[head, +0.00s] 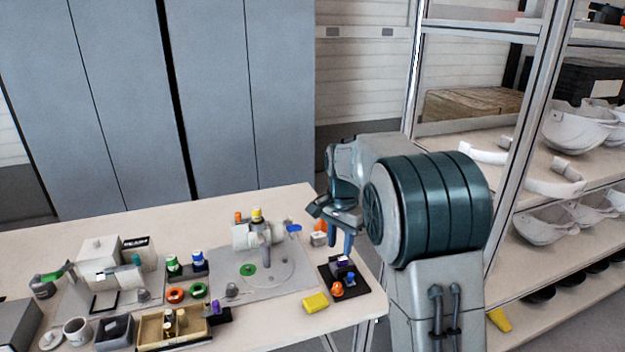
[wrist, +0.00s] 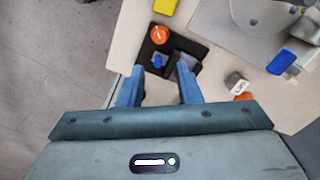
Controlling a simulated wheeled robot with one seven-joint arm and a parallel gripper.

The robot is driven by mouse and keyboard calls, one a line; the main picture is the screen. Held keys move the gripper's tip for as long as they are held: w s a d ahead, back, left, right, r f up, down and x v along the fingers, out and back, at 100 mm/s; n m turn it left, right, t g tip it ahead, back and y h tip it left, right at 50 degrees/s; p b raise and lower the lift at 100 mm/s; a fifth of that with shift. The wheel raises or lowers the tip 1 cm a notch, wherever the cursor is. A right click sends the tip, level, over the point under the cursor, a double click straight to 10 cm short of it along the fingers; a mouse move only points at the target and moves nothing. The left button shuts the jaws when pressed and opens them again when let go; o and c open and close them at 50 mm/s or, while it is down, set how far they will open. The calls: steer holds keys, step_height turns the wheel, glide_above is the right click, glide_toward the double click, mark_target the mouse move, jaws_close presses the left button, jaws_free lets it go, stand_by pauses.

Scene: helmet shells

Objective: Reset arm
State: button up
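My gripper (head: 341,236) hangs over the right end of the table (head: 215,229), its fingers pointing down. In the wrist view my gripper (wrist: 157,82) shows two blue fingers held apart with a gap between them and nothing gripped. A black tray (head: 362,283) holding an orange item (head: 337,289) and a blue item (head: 350,279) lies below it. In the wrist view the tray (wrist: 196,48) lies just beyond the fingertips. My arm is bent, with the forearm out over the table edge.
A yellow block (head: 315,303) lies beside the tray. A blue piece (head: 293,228) and a grey plate with a white fixture (head: 245,236) are left of my gripper. Shelves with white helmet shells (head: 578,128) stand right. Grey cabinets (head: 110,100) stand behind. Small parts crowd the table's left.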

steer(key=s+d+r+n+t+p, duration=0.1)
steer(key=s+n, duration=0.3)
steer(key=s, duration=1)
steer(key=s+d+r+n+t+p, duration=0.1)
steer(key=s+n, duration=0.4)
steer(key=s, duration=0.9)
steer(key=shift+d+r+t, duration=0.4)
steer(key=shift+d+r, duration=0.35)
steer(key=shift+d, duration=0.15)
